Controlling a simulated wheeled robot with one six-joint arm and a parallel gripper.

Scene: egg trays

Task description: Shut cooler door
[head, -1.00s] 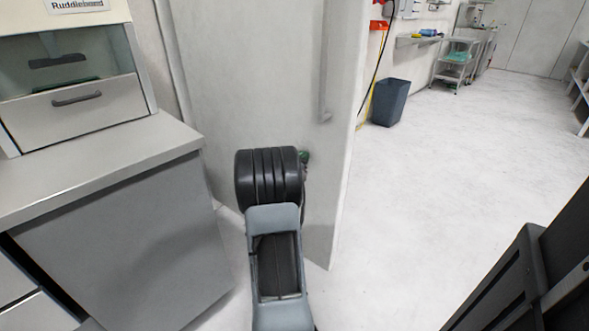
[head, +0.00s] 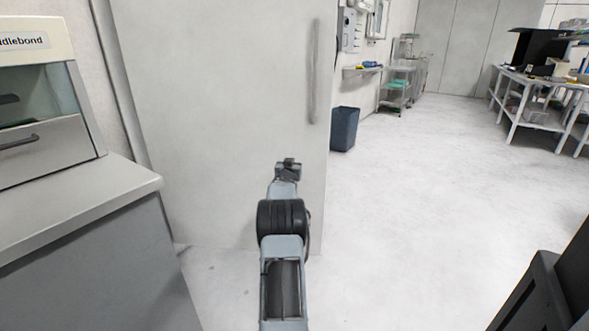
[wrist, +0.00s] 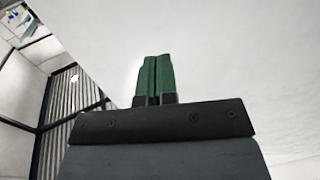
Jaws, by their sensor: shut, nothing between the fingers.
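The cooler door (head: 220,110) is a tall, plain white panel in front of me in the head view. Its long vertical handle (head: 314,70) is near its right edge. My gripper (head: 288,163) is at the end of my outstretched arm, in front of the door's lower right part, below the handle. In the wrist view its green fingers (wrist: 154,78) are together and empty, pointing at a pale surface. I cannot tell whether they touch the door. The cooler's inside is not visible, and any gap at the door's edge is hidden.
A grey counter (head: 90,215) with a glass-fronted cabinet (head: 45,100) stands close on the left. Open floor (head: 430,190) lies to the right. A dark bin (head: 344,129) stands beyond the door, and a white workbench (head: 530,85) is at the far right.

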